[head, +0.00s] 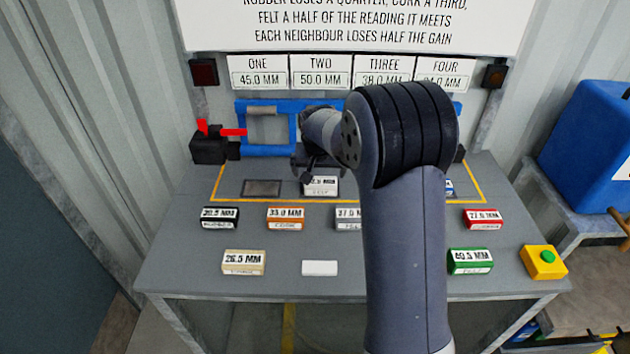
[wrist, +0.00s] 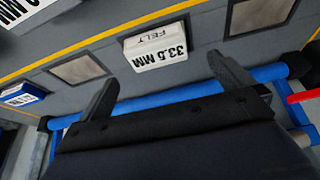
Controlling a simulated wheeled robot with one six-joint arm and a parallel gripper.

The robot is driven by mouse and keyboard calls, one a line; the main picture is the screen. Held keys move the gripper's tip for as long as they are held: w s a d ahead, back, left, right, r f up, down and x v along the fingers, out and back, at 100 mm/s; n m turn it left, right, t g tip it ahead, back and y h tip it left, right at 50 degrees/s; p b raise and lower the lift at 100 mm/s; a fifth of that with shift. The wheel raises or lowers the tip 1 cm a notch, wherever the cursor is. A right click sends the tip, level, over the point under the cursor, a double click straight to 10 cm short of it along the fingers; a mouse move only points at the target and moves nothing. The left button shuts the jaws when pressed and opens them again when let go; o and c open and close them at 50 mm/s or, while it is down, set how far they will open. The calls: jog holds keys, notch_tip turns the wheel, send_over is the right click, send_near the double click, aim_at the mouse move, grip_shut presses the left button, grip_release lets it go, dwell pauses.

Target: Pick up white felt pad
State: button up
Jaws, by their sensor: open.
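The white felt pad (wrist: 158,50) is a small white block whose top label reads 33.5 MM and FELT, upside down in the wrist view. It sits on the grey bench inside the yellow outline. In the head view the pad (head: 321,187) shows just below the end of my arm, with its upper part covered. My gripper (wrist: 168,82) is open and empty. Its two fingers stand wide apart, with the pad ahead of and between the fingertips in the picture, not held. In the head view the fingers are mostly hidden by my wrist.
Dark recessed squares (head: 262,188) flank the pad. A blue pipe frame (head: 242,110) with a red-handled valve (head: 208,145) stands behind. Several labelled blocks, a blank white block (head: 320,268) and a yellow button box (head: 543,262) occupy the bench front. My arm hides part of the bench's right half.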

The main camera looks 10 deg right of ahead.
aim_at(321, 181)
jog(key=x, duration=0.3)
jog(key=shift+w+d+p+x, duration=0.15)
jog(key=shift+p+x, duration=0.25)
jog(key=shift+x, duration=0.9)
jog(key=shift+w+d+p+x, duration=0.15)
jog(key=shift+p+x, duration=0.25)
jog(key=shift+x, duration=0.95)
jog(key=shift+s+r, duration=0.1)
jog(key=shift+r, duration=0.05)
jog(key=shift+c, duration=0.2)
jog(key=c, duration=0.8)
jog(key=shift+r, duration=0.1)
jog(key=shift+c, duration=0.2)
